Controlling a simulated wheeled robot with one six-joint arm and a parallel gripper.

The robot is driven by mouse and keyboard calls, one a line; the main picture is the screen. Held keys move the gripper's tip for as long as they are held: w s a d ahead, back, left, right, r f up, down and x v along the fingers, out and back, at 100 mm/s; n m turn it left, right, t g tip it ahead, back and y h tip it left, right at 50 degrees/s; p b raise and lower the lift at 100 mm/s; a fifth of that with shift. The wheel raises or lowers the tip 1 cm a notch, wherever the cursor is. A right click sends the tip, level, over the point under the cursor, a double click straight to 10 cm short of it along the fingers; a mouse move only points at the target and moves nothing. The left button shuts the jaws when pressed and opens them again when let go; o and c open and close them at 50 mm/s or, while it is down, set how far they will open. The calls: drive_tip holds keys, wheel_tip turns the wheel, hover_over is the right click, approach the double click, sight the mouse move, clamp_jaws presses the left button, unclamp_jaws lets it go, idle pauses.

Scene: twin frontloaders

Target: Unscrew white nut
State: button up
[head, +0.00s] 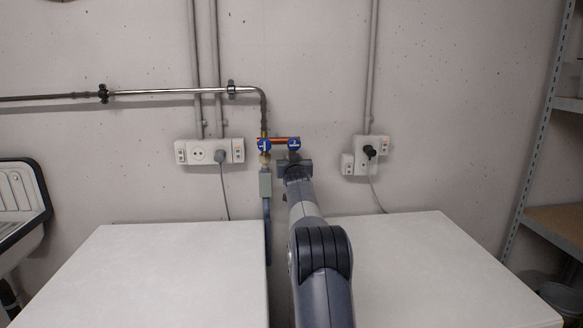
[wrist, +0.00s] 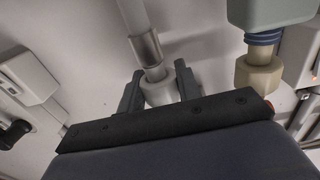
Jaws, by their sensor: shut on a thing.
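The white nut (wrist: 158,92) sits between the two fingers of my gripper (wrist: 159,88) in the wrist view. A grey sleeve and a pale hose run on from it toward the top of that view. My gripper is shut on the nut. In the head view, my gripper (head: 294,166) is at the wall just below the right blue valve handle (head: 294,145), and the nut is hidden there. A second, beige nut (wrist: 258,76) is to the right in the wrist view, apart from my fingers, on a grey-green block (wrist: 268,14) with blue ribs.
The left blue valve handle (head: 264,145) and its grey-green hose block (head: 265,184) are close to the left of my gripper. Wall sockets (head: 209,151) and (head: 366,155) flank the valves. Two white machine tops (head: 165,265) and (head: 430,265) stand below, with a narrow gap between.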

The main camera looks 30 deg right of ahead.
drive_tip(key=shift+s+f+b, duration=0.2)
drive_tip(key=shift+s+b, duration=0.15)
drive_tip(key=shift+b, duration=2.15)
drive_tip(key=m+g+h+b, duration=0.1)
drive_tip(key=h+b, duration=0.1)
drive_tip(key=b, duration=0.2)
drive_tip(key=shift+m+b, duration=0.3)
drive_tip(key=shift+b, duration=0.1)
drive_tip(key=shift+a+m+g+h, duration=0.1)
drive_tip(key=shift+m+g+h, duration=0.4)
drive_tip(key=shift+h, duration=0.1)
drive_tip(key=shift+r+p, duration=0.25)
drive_tip(key=shift+p, duration=0.2)
drive_tip(key=shift+f+m+g+h+p, duration=0.1)
drive_tip(key=shift+m+g+h+p, duration=0.2)
drive_tip(key=shift+m+g+h, duration=0.35)
drive_tip(key=o, duration=0.8)
drive_tip(key=shift+s, duration=0.1)
drive_tip(key=shift+o, duration=0.2)
drive_tip(key=shift+n+t, duration=0.25)
